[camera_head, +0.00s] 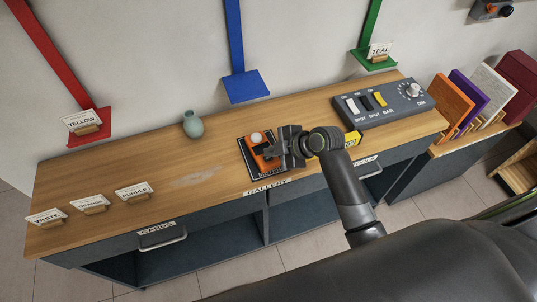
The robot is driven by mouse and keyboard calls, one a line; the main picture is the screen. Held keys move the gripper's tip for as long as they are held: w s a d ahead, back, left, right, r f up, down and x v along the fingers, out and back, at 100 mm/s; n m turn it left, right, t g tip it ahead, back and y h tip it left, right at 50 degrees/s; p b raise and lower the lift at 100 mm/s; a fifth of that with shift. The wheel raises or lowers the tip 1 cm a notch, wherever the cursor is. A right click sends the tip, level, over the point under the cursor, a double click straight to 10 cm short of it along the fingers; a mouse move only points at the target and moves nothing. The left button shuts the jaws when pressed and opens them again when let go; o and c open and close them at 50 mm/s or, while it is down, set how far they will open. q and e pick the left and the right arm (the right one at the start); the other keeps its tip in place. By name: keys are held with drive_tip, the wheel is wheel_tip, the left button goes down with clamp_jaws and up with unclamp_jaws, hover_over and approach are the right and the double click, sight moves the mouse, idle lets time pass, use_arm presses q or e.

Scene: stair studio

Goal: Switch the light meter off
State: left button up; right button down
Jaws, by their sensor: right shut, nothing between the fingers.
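The light meter (257,139) is an orange device with a pale round dome on top. It lies on a dark mat (246,160) with a "METER" label, on the wooden counter. My right gripper (279,150) is shut with nothing between its fingers. It is at the right side of the meter and overlaps it in the picture. I cannot tell whether it touches the meter. The gripper covers the meter's right part, and I cannot make out the switch's state. My left gripper is not in view.
A grey control box (380,103) with switches and a knob stands to the right on the counter (150,168). A green vase (193,124) stands left of the meter. Name cards, including WHITE (46,217), line the left front. Coloured panels (478,92) stand far right.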

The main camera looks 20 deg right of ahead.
sight(272, 159)
wheel_tip(272, 159, up, 6)
drive_tip(key=p, duration=0.5)
drive_tip(key=shift+r, duration=0.1)
idle(0.5)
